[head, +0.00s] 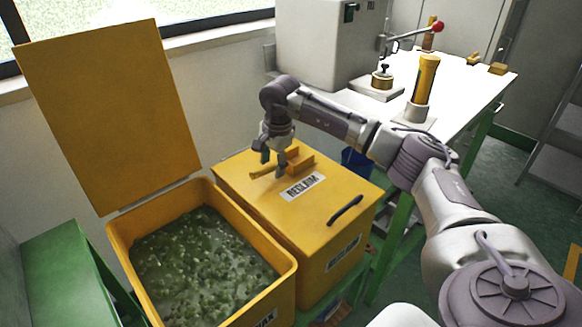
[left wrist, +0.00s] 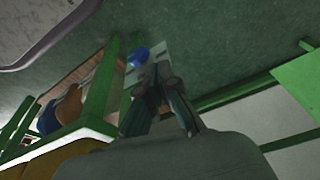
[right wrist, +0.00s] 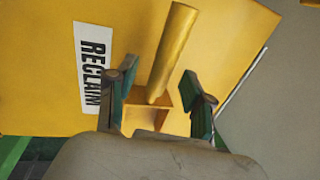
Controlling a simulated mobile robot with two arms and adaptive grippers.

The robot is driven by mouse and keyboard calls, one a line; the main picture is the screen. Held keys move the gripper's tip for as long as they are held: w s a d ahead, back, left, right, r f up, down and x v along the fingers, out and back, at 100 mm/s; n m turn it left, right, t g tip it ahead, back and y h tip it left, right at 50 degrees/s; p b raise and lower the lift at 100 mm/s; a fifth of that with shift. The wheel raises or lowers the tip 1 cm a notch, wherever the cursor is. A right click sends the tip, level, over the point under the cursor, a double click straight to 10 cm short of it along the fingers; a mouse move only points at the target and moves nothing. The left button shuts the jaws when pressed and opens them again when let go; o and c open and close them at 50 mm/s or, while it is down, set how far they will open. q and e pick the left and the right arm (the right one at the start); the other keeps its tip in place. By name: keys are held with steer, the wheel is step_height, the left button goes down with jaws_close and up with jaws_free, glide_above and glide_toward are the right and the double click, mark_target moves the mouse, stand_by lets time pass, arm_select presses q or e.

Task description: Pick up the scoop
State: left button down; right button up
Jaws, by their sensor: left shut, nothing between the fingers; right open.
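The yellow scoop (head: 301,160) lies on the closed lid of the yellow bin labelled RECLAIM (head: 338,206). In the right wrist view the scoop's handle (right wrist: 174,48) points away, and its boxy end (right wrist: 146,117) is nearest the wrist. My right gripper (head: 272,169) is open and points down just over the scoop. In the right wrist view its fingers (right wrist: 158,72) appear on either side of the scoop; I cannot tell whether they touch it. My left gripper (left wrist: 160,78) is shut and empty, seen only in the left wrist view, away from the scoop.
An open yellow bin (head: 118,232) of green-white pellets stands left of the RECLAIM bin, its raised lid (head: 105,110) upright behind. The RECLAIM lid has a black handle (head: 345,211). A white table (head: 460,92) behind carries a machine and a yellow cylinder (head: 425,80).

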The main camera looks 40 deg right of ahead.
mark_target(275, 164)
steer(key=shift+w+f, duration=0.2)
steer(key=shift+f, duration=0.75)
arm_select(q)
steer(key=shift+w+r, duration=0.1)
steer(key=shift+r, duration=0.35)
arm_select(e)
steer(key=shift+c, duration=0.2)
jaws_close()
steer(key=shift+r, duration=0.1)
